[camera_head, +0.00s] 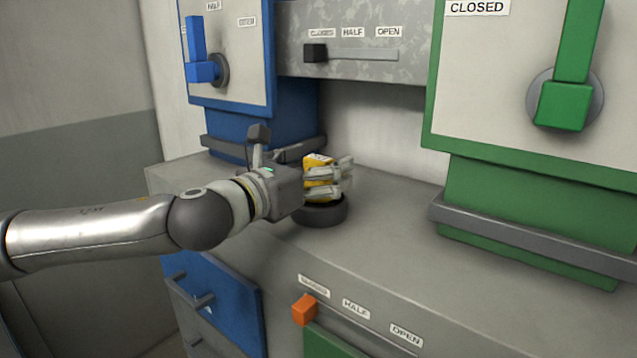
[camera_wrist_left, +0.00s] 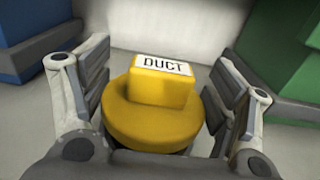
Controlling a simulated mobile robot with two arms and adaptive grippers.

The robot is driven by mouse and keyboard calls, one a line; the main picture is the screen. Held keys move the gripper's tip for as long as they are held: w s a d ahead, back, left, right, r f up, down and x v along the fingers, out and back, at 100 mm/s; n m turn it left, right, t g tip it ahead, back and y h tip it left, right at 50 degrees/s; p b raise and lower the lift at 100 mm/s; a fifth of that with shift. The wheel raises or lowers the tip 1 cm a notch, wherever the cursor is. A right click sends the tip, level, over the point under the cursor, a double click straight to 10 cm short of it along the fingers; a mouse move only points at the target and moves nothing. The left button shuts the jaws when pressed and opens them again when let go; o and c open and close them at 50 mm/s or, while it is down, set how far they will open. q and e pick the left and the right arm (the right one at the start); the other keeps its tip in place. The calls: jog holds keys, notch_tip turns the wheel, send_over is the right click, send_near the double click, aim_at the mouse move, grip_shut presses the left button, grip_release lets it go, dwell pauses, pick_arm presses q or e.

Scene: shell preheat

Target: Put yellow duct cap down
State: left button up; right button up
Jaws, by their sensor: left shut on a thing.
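The yellow duct cap (camera_wrist_left: 153,115) is a round disc with a block handle labelled DUCT. In the left wrist view it sits between the two fingers of my left gripper (camera_wrist_left: 160,105). In the head view, my left gripper (camera_head: 328,178) is shut on the cap (camera_head: 318,165). The cap is directly above a dark round ring (camera_head: 322,212) on the grey counter. The fingers hide part of the cap, and I cannot tell whether it touches the ring. My right gripper is not in view.
The grey counter (camera_head: 400,235) is clear to the right of the ring. A blue cabinet (camera_head: 262,118) stands behind my left gripper, and a green cabinet (camera_head: 530,205) stands at right. An orange slider knob (camera_head: 305,310) is on the counter's front, and a black slider knob (camera_head: 315,53) is above.

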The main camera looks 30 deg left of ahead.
pick_arm(q)
notch_tip(320, 180, down, 2)
jog(key=shift+f+b, duration=0.1)
jog(key=shift+b, duration=0.2)
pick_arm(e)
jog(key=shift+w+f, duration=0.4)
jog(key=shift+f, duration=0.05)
pick_arm(q)
jog(key=shift+f, duration=0.2)
jog(key=o, duration=1.1)
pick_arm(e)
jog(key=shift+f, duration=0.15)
